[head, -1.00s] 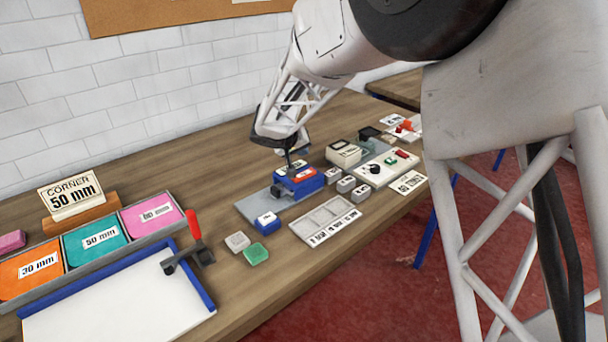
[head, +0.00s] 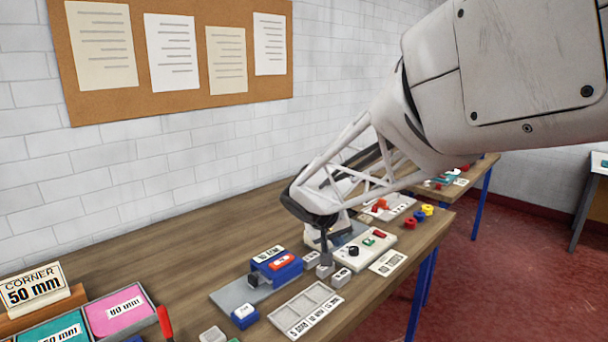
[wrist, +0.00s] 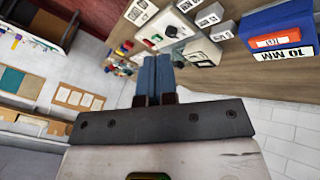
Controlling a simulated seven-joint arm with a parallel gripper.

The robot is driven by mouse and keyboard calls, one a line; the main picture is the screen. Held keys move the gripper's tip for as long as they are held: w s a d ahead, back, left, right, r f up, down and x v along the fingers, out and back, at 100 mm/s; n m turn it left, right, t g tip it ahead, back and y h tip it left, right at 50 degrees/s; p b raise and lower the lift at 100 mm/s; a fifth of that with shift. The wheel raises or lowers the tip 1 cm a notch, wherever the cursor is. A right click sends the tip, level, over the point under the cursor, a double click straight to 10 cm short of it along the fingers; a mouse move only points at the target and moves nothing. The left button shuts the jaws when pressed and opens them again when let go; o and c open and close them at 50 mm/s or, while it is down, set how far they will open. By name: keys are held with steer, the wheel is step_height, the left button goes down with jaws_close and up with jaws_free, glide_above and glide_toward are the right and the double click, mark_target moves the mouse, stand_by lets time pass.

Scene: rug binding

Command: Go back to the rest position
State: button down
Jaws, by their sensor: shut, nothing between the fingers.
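My gripper (head: 324,258) is shut and empty. In the head view its fingers point down over the bench, close to the small grey blocks, and I cannot tell whether they touch one. In the wrist view the shut fingers (wrist: 154,78) show as two blue-grey bars side by side. The blue device with a red top (head: 277,266) stands to the left of my gripper on a grey plate. It also shows at the upper right of the wrist view (wrist: 279,33).
A white control panel (head: 364,249) with a black knob lies right of my gripper. A grey sectioned tray (head: 306,307) lies in front. Small grey blocks (head: 341,277) stand close by. A "CORNER 50 mm" sign (head: 34,287) and coloured bins are at left. The back of the bench is clear.

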steer(key=s+d+g+y, duration=0.1)
steer(key=s+d, duration=0.4)
steer(key=s, duration=1.2)
steer(key=s+d+m+g+y, duration=0.1)
steer(key=s+d+y, duration=0.2)
steer(key=s, duration=1.4)
steer(key=shift+d+r+y, duration=0.4)
steer(key=shift+d, duration=0.85)
